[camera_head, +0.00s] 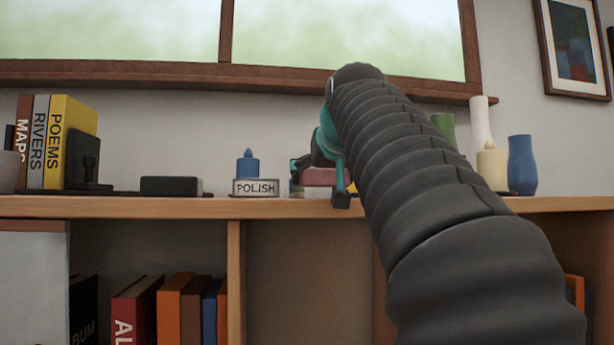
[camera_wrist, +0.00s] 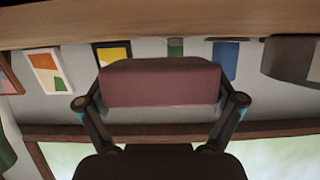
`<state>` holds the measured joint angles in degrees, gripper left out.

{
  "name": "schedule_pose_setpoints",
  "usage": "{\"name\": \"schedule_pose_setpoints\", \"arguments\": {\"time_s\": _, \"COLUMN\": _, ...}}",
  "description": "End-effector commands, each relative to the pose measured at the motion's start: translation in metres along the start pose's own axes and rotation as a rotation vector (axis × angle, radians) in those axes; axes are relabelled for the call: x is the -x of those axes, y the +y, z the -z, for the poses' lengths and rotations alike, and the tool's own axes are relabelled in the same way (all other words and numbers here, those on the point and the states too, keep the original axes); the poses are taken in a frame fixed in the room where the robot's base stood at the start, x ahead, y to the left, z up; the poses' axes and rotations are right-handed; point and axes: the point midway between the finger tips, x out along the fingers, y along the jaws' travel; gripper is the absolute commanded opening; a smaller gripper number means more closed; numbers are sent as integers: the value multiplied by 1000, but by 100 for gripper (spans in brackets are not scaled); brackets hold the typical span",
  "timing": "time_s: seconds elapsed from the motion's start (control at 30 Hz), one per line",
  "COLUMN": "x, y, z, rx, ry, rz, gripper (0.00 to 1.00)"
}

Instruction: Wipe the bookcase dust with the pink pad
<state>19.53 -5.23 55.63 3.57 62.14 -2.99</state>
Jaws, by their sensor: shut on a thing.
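My gripper (camera_head: 319,181) is at the bookcase top, right of the polish tin, and is shut on the pink pad (camera_head: 318,176). In the wrist view the pad (camera_wrist: 160,86) sits between the two fingers of my gripper (camera_wrist: 160,92), a muted pink block with a greyish upper face. The bookcase (camera_head: 120,207) has a light wood top, whose edge also shows along the top of the wrist view (camera_wrist: 150,20). I cannot tell whether the pad touches the wood. No dust can be made out; my arm hides part of the top.
Right of my arm are a blue vase (camera_head: 522,165), a cream bottle (camera_head: 491,168) and a white vase (camera_head: 480,120). The window sill (camera_head: 150,75) runs above.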

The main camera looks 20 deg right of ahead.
Motion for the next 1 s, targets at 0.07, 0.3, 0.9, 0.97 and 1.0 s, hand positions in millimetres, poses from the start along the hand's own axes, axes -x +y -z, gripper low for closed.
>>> {"name": "schedule_pose_setpoints", "arguments": {"time_s": 0.07, "x": 0, "y": 0, "z": -1, "rx": 0, "ry": 0, "rz": 0, "gripper": 62}}
{"name": "schedule_pose_setpoints", "arguments": {"time_s": 0.3, "x": 0, "y": 0, "z": 0, "rx": 0, "ry": 0, "rz": 0, "gripper": 62}}
{"name": "schedule_pose_setpoints", "arguments": {"time_s": 0.9, "x": -2, "y": 0, "z": -5, "rx": 0, "ry": 0, "rz": 0, "gripper": 62}}
{"name": "schedule_pose_setpoints", "arguments": {"time_s": 0.97, "x": -2, "y": 0, "z": -6, "rx": 0, "ry": 0, "rz": 0, "gripper": 62}}
{"name": "schedule_pose_setpoints", "arguments": {"time_s": 1.0, "x": -3, "y": 0, "z": -6, "rx": 0, "ry": 0, "rz": 0, "gripper": 62}}
